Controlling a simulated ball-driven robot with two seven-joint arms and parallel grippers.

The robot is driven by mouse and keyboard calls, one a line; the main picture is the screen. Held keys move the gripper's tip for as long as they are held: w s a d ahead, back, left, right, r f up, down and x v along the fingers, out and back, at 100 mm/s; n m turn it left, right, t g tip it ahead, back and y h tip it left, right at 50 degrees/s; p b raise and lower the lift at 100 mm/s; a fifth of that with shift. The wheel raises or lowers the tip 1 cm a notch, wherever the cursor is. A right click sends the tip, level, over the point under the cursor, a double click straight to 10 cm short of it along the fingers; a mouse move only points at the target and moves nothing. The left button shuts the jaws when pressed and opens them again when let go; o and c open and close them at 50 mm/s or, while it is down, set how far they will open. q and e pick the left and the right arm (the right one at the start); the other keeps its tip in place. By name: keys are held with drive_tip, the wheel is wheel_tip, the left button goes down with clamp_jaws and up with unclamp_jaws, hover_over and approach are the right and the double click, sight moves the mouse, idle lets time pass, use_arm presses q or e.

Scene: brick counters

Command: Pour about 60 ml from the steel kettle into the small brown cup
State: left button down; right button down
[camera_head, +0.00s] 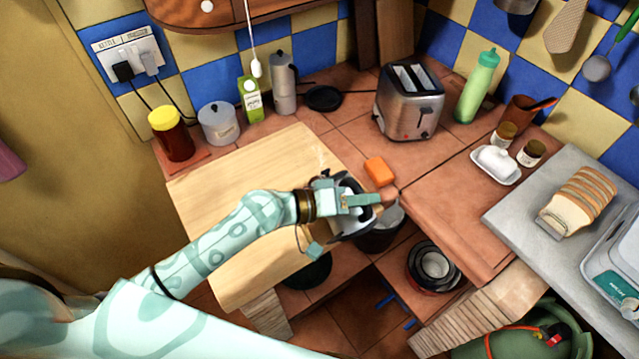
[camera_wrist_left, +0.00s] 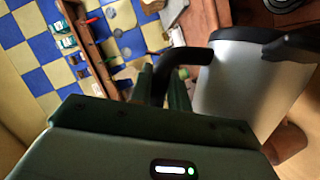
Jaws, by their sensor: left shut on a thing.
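My left gripper (camera_head: 358,201) is shut on the black handle of the steel kettle and holds it near the right edge of the wooden board. In the head view the kettle (camera_head: 350,222) is mostly hidden behind the gripper. The left wrist view shows its pale steel body (camera_wrist_left: 245,88) and black handle (camera_wrist_left: 187,57), with the gripper (camera_wrist_left: 168,88) around the handle. A small brown shape, which looks like the brown cup (camera_head: 389,195), shows just right of the gripper, partly hidden. In the wrist view a brown shape (camera_wrist_left: 287,142) shows below the kettle. No liquid stream shows. My right gripper is out of view.
An orange block (camera_head: 379,171) lies just behind the kettle. The left part of the wooden board (camera_head: 215,185) is clear. A gap between counters opens in front.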

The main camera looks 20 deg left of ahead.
sight(350, 187)
use_arm(q)
drive_tip(key=shift+w+a+r+n+h+b, duration=0.3)
drive_tip(key=shift+w+a+r+n+h, duration=0.15)
drive_tip(key=shift+a+n, duration=0.15)
idle(0.7)
drive_tip(key=shift+w+a+r+n, duration=0.45)
drive_tip(key=shift+a+r+n, duration=0.05)
drive_tip(key=shift+a, duration=0.05)
idle(2.3)
drive_tip(key=shift+s+d+f, duration=0.1)
drive_tip(key=shift+d+f, duration=0.05)
drive_tip(key=shift+s+d+f+m+y+p, duration=0.3)
drive_tip(key=shift+s+d+f+m, duration=0.1)
drive_tip(key=shift+d+m, duration=0.15)
drive_tip(key=shift+s+d+f+m+y+p, duration=0.15)
drive_tip(key=shift+s+d+f+m+p, duration=0.2)
drive_tip(key=shift+m, duration=0.3)
drive_tip(key=shift+s+d+f+m+y+p, duration=0.15)
drive_tip(key=shift+s+d+m+y+p, duration=0.2)
drive_tip(key=shift+d+m+p, duration=0.2)
drive_tip(key=shift+s+d+f+m, duration=0.2)
drive_tip(key=shift+d+f+m, duration=0.05)
drive_tip(key=shift+f+m, duration=0.1)
drive_tip(key=shift+f, duration=0.1)
